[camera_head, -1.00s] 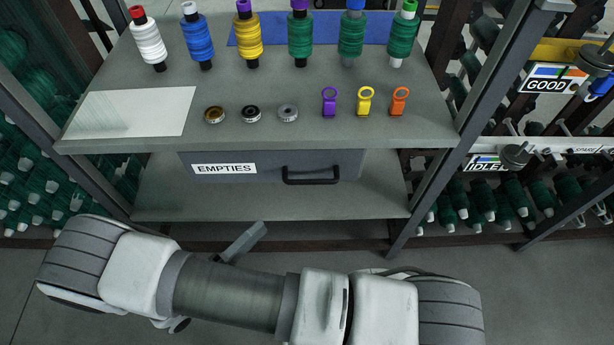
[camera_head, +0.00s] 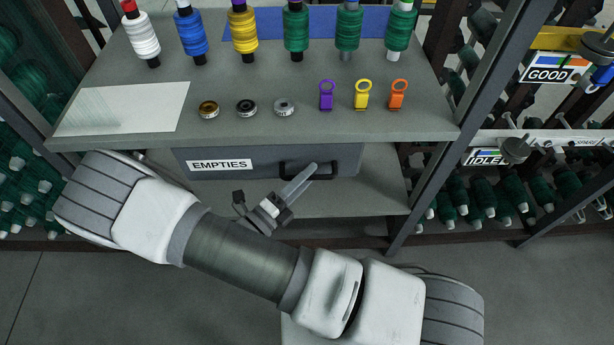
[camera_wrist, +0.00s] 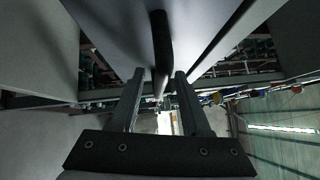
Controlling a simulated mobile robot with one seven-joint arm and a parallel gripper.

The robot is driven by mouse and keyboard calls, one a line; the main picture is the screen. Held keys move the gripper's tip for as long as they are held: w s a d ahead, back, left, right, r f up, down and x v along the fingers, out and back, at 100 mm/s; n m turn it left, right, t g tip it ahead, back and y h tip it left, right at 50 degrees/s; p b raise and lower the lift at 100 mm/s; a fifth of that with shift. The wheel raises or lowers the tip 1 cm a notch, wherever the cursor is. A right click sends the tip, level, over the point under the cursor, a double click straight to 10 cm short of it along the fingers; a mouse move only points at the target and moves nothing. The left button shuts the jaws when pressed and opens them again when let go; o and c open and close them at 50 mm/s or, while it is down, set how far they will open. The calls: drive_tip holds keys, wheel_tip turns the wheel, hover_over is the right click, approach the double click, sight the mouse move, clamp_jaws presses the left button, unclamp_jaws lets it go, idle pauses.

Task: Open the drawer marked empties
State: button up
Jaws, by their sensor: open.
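The grey drawer (camera_head: 268,168) marked EMPTIES (camera_head: 220,165) is under the worktop and looks shut. Its black bar handle (camera_head: 330,172) is right of the label. My gripper (camera_head: 308,172) is at the handle in the head view, its finger overlapping the handle's left part. In the wrist view my gripper (camera_wrist: 160,88) is open, with two fingers apart. The black handle (camera_wrist: 161,50) runs between the finger lines, its near end close to the fingertips. I cannot tell whether the fingers touch it. The drawer front (camera_wrist: 120,30) fills the upper part of that view.
The worktop (camera_head: 300,125) carries several thread spools, three small round parts and three coloured clips (camera_head: 362,95). A lower shelf (camera_head: 370,195) lies beneath the drawer. Frame posts (camera_head: 450,120) stand at both sides. Open floor (camera_head: 530,290) lies in front.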

drive_tip(key=shift+d, duration=0.1)
clamp_jaws()
idle(1.4)
